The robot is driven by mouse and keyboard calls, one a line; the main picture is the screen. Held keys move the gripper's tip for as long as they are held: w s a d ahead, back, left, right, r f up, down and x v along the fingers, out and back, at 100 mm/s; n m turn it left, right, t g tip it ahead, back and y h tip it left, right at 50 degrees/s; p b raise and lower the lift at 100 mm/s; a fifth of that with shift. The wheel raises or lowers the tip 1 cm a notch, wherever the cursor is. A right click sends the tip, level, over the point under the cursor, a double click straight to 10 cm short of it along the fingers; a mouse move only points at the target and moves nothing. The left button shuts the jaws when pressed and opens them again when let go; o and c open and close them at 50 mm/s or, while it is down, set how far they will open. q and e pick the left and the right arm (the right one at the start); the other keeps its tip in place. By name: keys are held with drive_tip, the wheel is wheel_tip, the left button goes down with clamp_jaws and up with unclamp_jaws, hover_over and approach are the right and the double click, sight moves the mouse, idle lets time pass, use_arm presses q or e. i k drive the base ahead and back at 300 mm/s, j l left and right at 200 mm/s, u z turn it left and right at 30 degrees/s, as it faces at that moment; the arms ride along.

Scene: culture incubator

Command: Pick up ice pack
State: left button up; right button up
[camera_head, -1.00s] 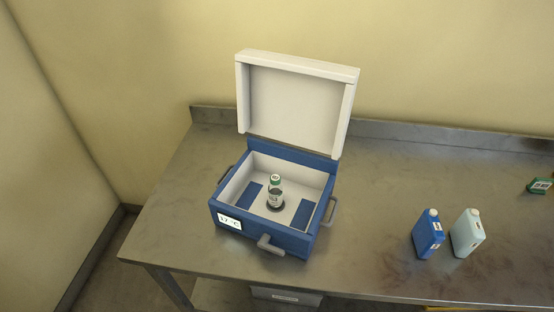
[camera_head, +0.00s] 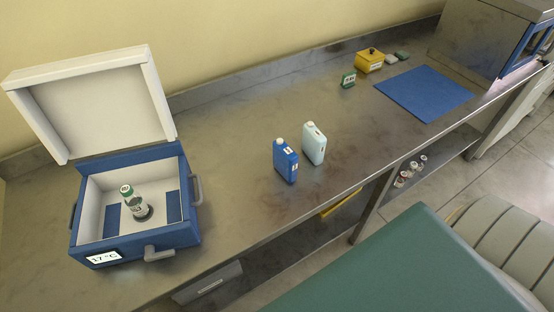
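Two flat, capped bottle-shaped packs stand upright side by side in the middle of the steel counter (camera_head: 235,195). One is a blue pack (camera_head: 286,162) with a white cap and label. The other is a pale blue-white pack (camera_head: 313,145), just right of and behind it. I cannot tell from their look alone which is the ice pack. A blue and white incubator box (camera_head: 135,240) stands open at the left, its lid (camera_head: 95,100) raised. A vial with a green cap (camera_head: 132,200) stands inside it. Neither of my grippers is in view.
A blue mat (camera_head: 424,92), a yellow box (camera_head: 369,61) and a small green labelled item (camera_head: 348,80) lie farther right on the counter. A steel cabinet (camera_head: 480,40) stands at the far right end. Several small vials (camera_head: 408,172) sit on the lower shelf. Counter around the packs is clear.

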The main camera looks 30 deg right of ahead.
sight(314, 142)
drive_tip(key=z, duration=1.3)
